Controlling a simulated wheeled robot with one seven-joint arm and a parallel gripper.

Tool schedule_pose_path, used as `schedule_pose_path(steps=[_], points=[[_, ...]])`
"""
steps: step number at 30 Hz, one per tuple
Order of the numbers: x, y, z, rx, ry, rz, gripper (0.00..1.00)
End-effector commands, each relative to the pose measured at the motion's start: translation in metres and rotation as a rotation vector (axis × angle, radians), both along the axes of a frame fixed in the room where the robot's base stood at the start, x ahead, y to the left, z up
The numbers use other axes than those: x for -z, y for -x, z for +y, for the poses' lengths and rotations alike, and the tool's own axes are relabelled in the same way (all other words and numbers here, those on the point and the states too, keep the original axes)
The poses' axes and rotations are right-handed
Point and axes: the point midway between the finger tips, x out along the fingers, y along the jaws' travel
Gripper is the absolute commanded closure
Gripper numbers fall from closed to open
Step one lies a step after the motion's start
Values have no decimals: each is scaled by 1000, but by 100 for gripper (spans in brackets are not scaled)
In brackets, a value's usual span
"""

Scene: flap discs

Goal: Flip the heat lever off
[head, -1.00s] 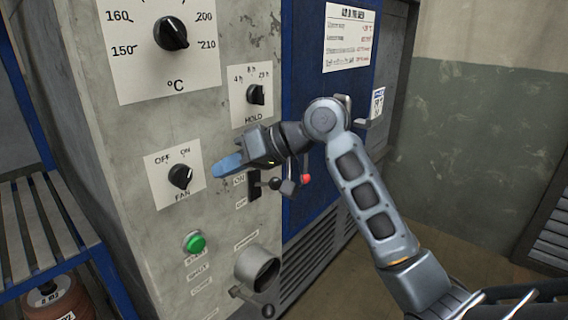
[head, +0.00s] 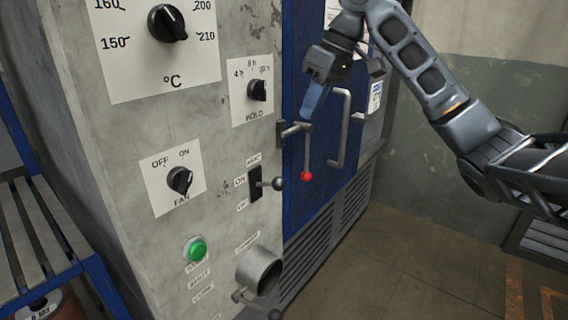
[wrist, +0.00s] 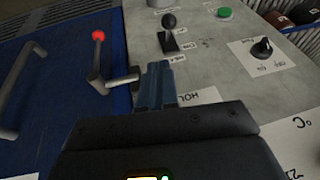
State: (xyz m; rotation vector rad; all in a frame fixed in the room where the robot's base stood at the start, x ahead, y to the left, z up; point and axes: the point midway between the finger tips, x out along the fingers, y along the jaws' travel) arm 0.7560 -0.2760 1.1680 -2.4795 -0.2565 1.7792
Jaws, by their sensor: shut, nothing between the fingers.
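The heat lever (head: 278,184) has a dark ball knob on a short stem, which sticks out from a black slot plate on the grey panel. ON and OFF labels stand left of the slot; I cannot tell surely which one the lever is set to. In the wrist view the lever (wrist: 169,22) is beyond my fingertips. My gripper (head: 306,116), with blue fingers, is shut and empty. It is up and right of the lever, apart from it, in front of the blue door by the latch. The shut fingers (wrist: 158,68) also show in the wrist view.
A door latch with a red ball (head: 306,176) hangs right of the lever, close below my fingertips. A door handle (head: 342,130) is farther right. The fan knob (head: 180,180), green button (head: 195,249) and damper pipe (head: 259,269) surround the lever. Floor to the right is clear.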

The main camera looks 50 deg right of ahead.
Motion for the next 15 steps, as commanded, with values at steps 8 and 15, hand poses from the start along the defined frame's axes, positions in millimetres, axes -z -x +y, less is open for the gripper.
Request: schedule_pose_path(steps=[8,15], points=[[1,0,0,1,-1,-1,100],[19,-6,4,1,-3,0,100]])
